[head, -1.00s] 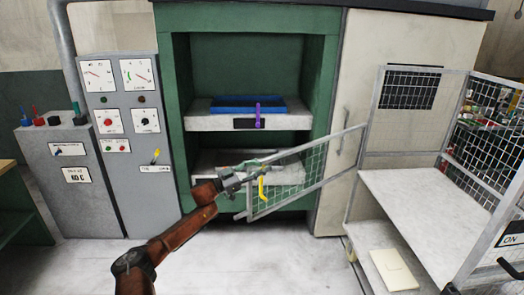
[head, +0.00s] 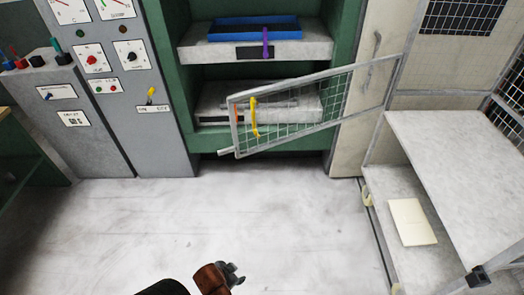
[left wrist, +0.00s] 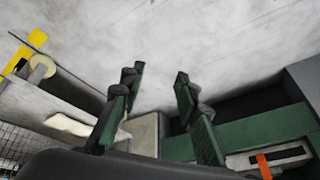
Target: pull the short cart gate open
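The short cart gate (head: 318,112), a grey-framed wire mesh panel, stands swung out from the cart's left side. Its free end reaches left across the front of the press's lower opening. A yellow handle (head: 254,117) shows at its free end; I cannot tell whether it is on the gate or behind the mesh. My left gripper (head: 236,272) is low at the bottom of the head view, over the floor, apart from the gate. In the left wrist view its two green-padded fingers (left wrist: 158,105) are apart with nothing between them. My right gripper is out of view.
The cart (head: 450,145) stands at the right, with a cream pad (head: 411,222) on its lower shelf. The green press (head: 345,35) holds a blue tray (head: 254,28) above. A grey control panel (head: 160,140) stands left. The floor (head: 270,225) between is clear.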

